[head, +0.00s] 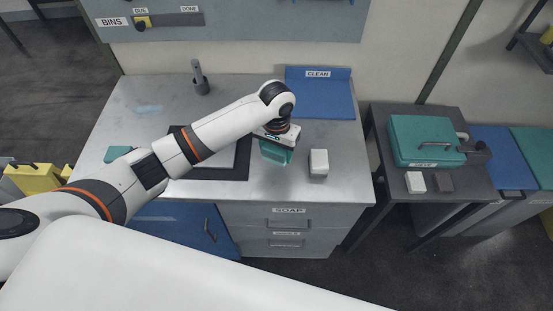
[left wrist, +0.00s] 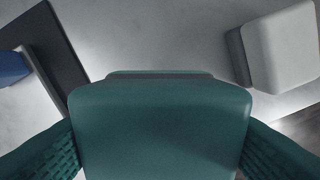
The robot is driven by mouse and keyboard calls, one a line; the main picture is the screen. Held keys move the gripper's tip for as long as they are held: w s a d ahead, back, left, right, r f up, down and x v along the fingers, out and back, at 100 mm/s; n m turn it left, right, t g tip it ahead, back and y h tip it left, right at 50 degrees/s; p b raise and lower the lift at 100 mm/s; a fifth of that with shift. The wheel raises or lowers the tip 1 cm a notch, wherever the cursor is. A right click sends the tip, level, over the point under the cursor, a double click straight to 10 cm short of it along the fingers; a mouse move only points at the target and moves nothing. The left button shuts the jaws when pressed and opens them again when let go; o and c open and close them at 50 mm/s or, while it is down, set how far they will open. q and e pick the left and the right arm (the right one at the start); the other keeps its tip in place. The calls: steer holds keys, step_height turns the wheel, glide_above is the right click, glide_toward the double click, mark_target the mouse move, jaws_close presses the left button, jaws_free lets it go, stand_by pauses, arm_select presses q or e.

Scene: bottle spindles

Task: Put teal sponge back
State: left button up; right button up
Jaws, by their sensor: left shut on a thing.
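The teal sponge (left wrist: 160,125) is a rounded block with a grey layer along its far edge. It fills the middle of the left wrist view, between the two teal ribbed fingers of my left gripper (left wrist: 158,150). In the head view my left gripper (head: 278,147) is shut on it over the right part of the metal counter. The teal sponge is hard to tell from the teal fingers there. A white block (head: 318,163) with a grey layer stands on the counter just right of the gripper; it also shows in the left wrist view (left wrist: 283,50). My right gripper is not in view.
A black-rimmed tray (head: 205,174) lies left of the gripper, partly under my arm. A blue mat (head: 322,102) marked CLEAN is behind. A teal piece (head: 120,153) shows at the counter's left. A side table at right holds a teal case (head: 425,138) and two small blocks.

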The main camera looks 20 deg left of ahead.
mark_target(276, 167)
arm_select(q)
steer(key=shift+f, duration=0.9)
step_height(276, 167, down, 3)
steer(key=shift+f+p, duration=0.1)
steer(key=shift+p, duration=0.2)
steer(key=shift+f, duration=0.15)
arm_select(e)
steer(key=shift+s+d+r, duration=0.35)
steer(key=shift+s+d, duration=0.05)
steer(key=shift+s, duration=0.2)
arm_select(q)
steer(key=shift+f, duration=0.15)
steer(key=o, duration=1)
steer(key=shift+c, duration=0.2)
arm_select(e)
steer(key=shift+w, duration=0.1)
arm_select(q)
step_height(276, 167, up, 12)
steer(key=shift+r+b, duration=0.2)
steer(key=shift+b, duration=0.45)
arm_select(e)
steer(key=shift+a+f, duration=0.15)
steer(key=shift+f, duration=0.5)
